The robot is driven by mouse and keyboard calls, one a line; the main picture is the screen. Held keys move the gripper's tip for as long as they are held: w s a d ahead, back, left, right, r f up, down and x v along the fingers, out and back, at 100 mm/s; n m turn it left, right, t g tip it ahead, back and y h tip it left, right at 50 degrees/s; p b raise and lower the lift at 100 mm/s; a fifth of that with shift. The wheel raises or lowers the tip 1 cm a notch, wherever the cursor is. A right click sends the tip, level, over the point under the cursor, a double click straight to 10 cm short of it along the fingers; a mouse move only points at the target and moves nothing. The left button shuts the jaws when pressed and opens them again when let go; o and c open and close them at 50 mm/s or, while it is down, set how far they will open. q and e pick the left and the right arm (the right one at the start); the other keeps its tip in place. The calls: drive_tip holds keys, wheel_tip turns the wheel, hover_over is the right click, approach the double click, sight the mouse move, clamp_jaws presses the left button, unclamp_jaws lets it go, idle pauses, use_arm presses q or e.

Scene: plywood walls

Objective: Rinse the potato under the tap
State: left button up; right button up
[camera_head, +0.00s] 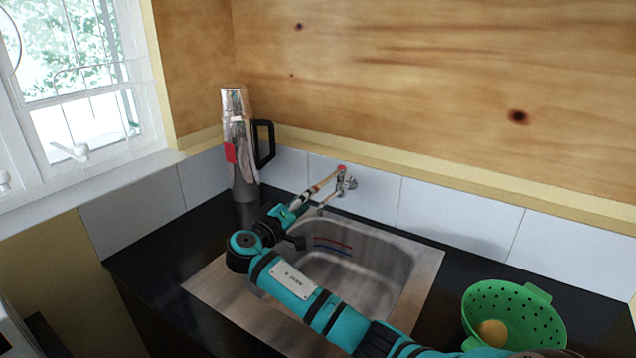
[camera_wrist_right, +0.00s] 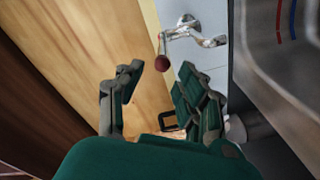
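The potato (camera_head: 491,333) is a yellow-brown round thing lying in a green colander (camera_head: 503,297) on the counter right of the sink. The chrome tap (camera_head: 346,183) is on the tiled wall behind the steel sink (camera_head: 375,262); it has a red knob (camera_wrist_right: 162,63). No running water can be made out. My right arm reaches leftward across the sink. My right gripper (camera_head: 290,214) is near the tap, to its left in the head view. In the wrist view the right gripper (camera_wrist_right: 165,88) has its fingers apart and empty, with the red knob beyond them. My left gripper is not in view.
A tall silvery container (camera_head: 240,150) with a black handle stands in the back-left corner. A window (camera_head: 75,85) is at the left. The dark counter (camera_head: 170,240) is clear left of the sink.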

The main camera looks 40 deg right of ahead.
sight(319, 184)
drive_tip(key=p+x, duration=0.1)
drive_tip(key=x, duration=0.7)
drive_tip(key=shift+w+d+f, duration=0.1)
drive_tip(key=shift+w+f, duration=0.05)
drive_tip(key=shift+c, duration=0.4)
clamp_jaws()
